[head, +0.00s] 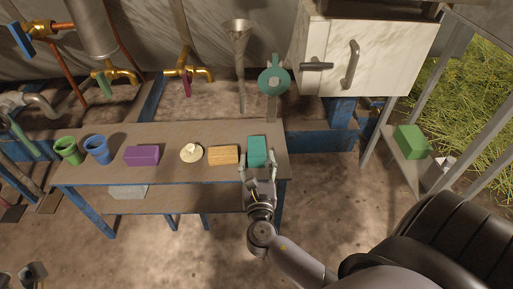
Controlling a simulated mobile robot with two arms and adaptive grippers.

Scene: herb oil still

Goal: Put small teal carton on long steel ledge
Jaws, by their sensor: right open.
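The small teal carton (257,145) stands on the right end of the brown table. My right gripper (258,166) is open at the carton's near side, one finger toward each side of it. I cannot tell whether the fingers touch it. A narrow grey ledge (405,172) runs along the framed opening on the right and looks like the long steel ledge. Part of what looks like my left gripper (33,274) shows at the lower left corner; its fingers are too small to read.
On the table (220,180) stand an orange carton (223,155), a pale round item (190,152), a purple carton (142,155), a blue cup (97,149) and a green cup (68,150). A green box (409,141) occupies the ledge. A white cabinet (385,55) hangs behind.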

